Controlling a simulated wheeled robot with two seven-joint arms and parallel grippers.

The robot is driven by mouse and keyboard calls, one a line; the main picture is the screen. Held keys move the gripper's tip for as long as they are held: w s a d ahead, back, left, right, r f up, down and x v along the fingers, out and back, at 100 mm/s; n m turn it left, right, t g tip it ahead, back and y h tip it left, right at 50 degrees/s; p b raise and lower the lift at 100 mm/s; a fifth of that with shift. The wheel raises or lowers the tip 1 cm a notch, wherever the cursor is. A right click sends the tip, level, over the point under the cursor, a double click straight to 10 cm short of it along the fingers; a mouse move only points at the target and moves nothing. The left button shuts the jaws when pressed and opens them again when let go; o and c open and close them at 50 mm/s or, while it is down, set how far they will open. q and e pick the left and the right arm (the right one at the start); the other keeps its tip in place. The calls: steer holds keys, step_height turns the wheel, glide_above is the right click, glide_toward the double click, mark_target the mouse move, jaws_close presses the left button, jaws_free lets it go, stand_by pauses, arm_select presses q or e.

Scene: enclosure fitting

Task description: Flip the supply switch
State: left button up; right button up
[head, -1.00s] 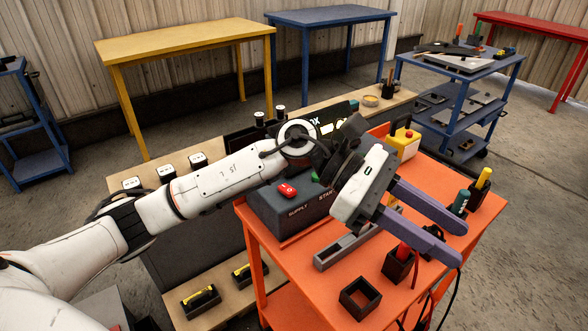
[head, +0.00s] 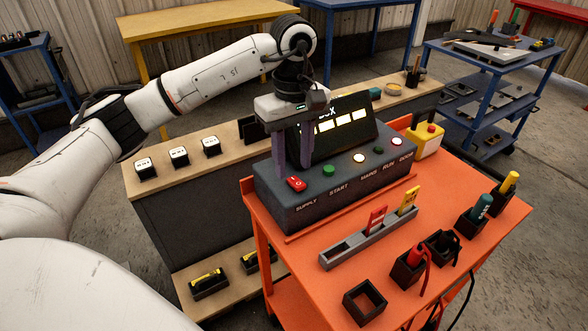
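My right gripper is not in view.
The box also has a green START button (head: 328,171), several lamps and a tilted screen (head: 345,122) with lit panels. On the orange table (head: 320,278) stand a grey slotted rail (head: 345,253) with red and yellow tags, an empty black holder (head: 364,301) and tool holders. A yellow emergency button box (head: 427,142) is at right.

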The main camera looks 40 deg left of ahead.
mark_target(294, 179)
arm_select(q)
steer(key=shift+f, duration=1.65)
steer(key=shift+c, duration=0.3)
